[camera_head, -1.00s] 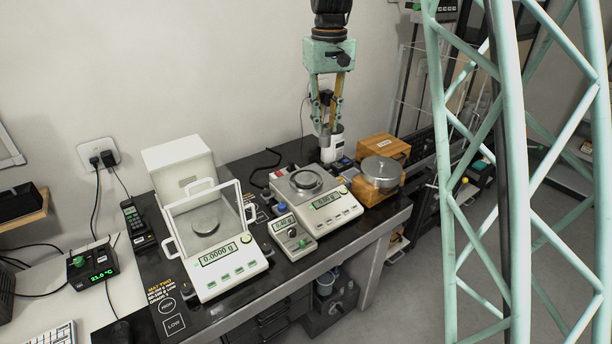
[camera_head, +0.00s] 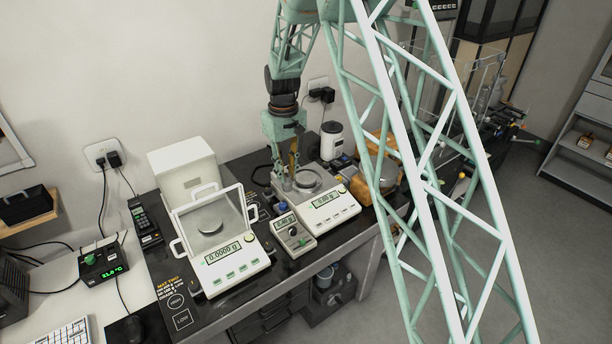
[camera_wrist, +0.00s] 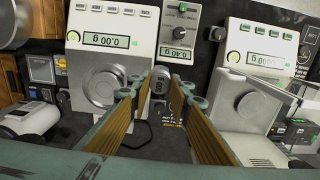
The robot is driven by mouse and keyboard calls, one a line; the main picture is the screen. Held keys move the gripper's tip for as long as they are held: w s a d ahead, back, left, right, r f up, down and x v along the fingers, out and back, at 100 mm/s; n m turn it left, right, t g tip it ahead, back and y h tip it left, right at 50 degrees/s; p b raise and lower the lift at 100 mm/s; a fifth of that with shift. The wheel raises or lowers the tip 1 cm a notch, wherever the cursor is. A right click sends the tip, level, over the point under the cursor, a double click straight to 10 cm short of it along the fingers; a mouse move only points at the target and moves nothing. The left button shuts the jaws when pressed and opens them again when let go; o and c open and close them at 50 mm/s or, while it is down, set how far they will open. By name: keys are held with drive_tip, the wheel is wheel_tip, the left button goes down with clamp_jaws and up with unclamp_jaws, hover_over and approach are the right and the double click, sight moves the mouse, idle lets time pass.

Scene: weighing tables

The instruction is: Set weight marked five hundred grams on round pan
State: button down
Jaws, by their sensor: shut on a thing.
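My gripper (camera_head: 288,182) points down at the left edge of the middle balance (camera_head: 335,208). In the wrist view, its fingers (camera_wrist: 160,88) are closed on a small grey cylindrical weight (camera_wrist: 159,80); its marking is too small to read. The middle balance has a bare round metal pan (camera_head: 309,179), which also shows in the wrist view (camera_wrist: 103,84), left of the held weight. Its display appears to read 0.00 g. The glass-shielded balance (camera_head: 238,276) on the left has a round pan (camera_head: 209,225) too and reads 0.0000 g.
Wooden boxes (camera_head: 358,186) to the right are partly hidden by my lattice arm. The glass shield (camera_head: 226,212) is a nearby obstacle.

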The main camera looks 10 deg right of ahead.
drive_tip(key=shift+a+f, duration=0.25)
drive_tip(key=shift+f, duration=0.1)
drive_tip(key=w+d+f+p, duration=0.1)
drive_tip(key=w+d, duration=0.8)
drive_tip(key=w, duration=0.2)
drive_tip(key=shift+w+d+f+p, duration=0.2)
drive_tip(key=shift+w+d+p, duration=0.05)
drive_tip(key=shift+w+p, duration=0.15)
idle(0.4)
drive_tip(key=shift+w+d+f, duration=0.15)
drive_tip(key=shift+w+f, duration=0.05)
drive_tip(key=shift+f, duration=0.7)
drive_tip(key=shift+w+d+f, duration=0.1)
drive_tip(key=shift+w+f, duration=0.05)
drive_tip(key=shift+f, duration=0.7)
drive_tip(key=shift+f, duration=0.15)
